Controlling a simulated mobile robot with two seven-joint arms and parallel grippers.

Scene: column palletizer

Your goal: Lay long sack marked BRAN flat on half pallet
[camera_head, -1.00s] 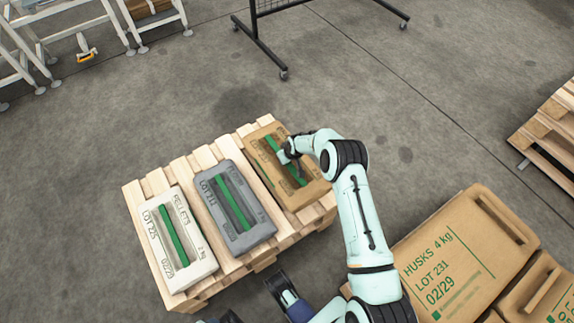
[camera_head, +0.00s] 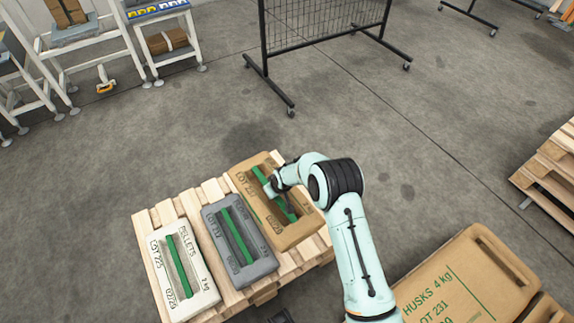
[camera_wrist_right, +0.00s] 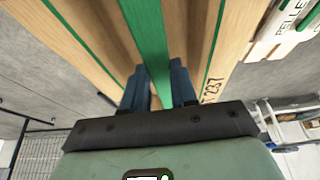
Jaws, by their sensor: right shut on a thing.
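A long brown sack (camera_head: 258,185) with a green handle strip lies at the right end of the slatted pallet (camera_head: 150,222). "LOT 237" shows on its side in the wrist view; the product name is not readable. My right gripper (camera_head: 283,188) is at the strip in the head view. In the right wrist view my right gripper (camera_wrist_right: 160,80) has its two dark fingers shut on the green strip (camera_wrist_right: 146,35) of this brown sack (camera_wrist_right: 190,30). I cannot tell any gap between sack and pallet. My left gripper is not clearly in view.
A grey sack (camera_head: 262,265) and a white PELLETS sack (camera_head: 207,293) lie beside it on the pallet. A large HUSKS sack (camera_head: 455,270) lies at lower right. Another pallet (camera_head: 545,180) stands at the right edge. A black mesh rack (camera_head: 310,30) stands behind; floor between is clear.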

